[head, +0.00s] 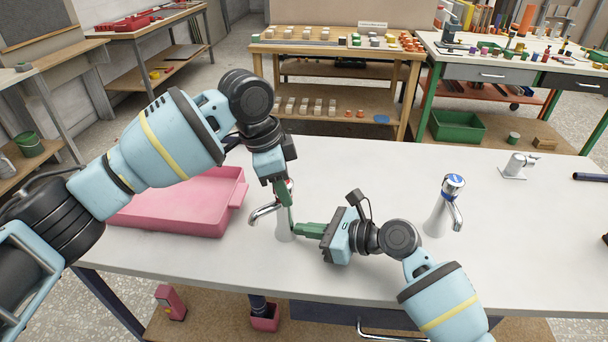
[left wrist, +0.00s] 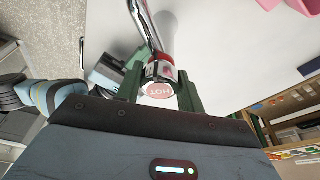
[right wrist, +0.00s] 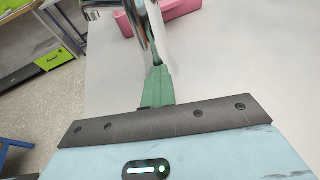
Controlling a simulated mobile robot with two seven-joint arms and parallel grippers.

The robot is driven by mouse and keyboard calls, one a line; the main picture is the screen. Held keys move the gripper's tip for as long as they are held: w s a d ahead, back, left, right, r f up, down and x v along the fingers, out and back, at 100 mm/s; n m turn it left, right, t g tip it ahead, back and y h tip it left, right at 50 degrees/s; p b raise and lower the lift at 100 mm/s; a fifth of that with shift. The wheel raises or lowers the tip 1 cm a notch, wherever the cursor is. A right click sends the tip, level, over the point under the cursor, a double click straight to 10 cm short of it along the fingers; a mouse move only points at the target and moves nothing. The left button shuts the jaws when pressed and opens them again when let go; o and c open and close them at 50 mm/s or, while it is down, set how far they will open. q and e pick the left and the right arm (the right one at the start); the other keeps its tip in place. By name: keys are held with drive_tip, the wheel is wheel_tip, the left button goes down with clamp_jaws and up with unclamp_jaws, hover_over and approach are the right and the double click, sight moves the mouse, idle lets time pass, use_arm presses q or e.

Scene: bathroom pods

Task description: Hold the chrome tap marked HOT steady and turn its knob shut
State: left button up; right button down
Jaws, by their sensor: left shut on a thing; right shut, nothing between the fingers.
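The chrome tap (head: 285,230) stands upright on the white bench, with its curved spout to the left. In the left wrist view its red and white knob cap (left wrist: 158,91) reads HOT. My left gripper (head: 284,195) comes down from above and is shut on the knob, one green finger on each side. My right gripper (head: 299,230) is shut and empty, its fingertips at the right side of the tap body. In the right wrist view the closed green fingers (right wrist: 157,80) reach the tap body; whether they touch it I cannot tell.
A pink tray (head: 185,205) lies left of the tap. A second, blue-capped tap (head: 440,208) stands to the right, and a small chrome fitting (head: 516,166) lies farther right. The white bench (head: 370,170) is clear between and behind the taps.

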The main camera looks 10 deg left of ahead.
use_arm(q)
drive_tip(key=m+g, duration=0.1)
drive_tip(key=m, duration=0.4)
drive_tip(key=m+g, duration=0.1)
drive_tip(key=m, duration=0.3)
drive_tip(key=shift+m, duration=0.4)
drive_tip(key=o, duration=0.8)
drive_tip(key=shift+r, duration=0.1)
drive_tip(key=shift+r, duration=2.4)
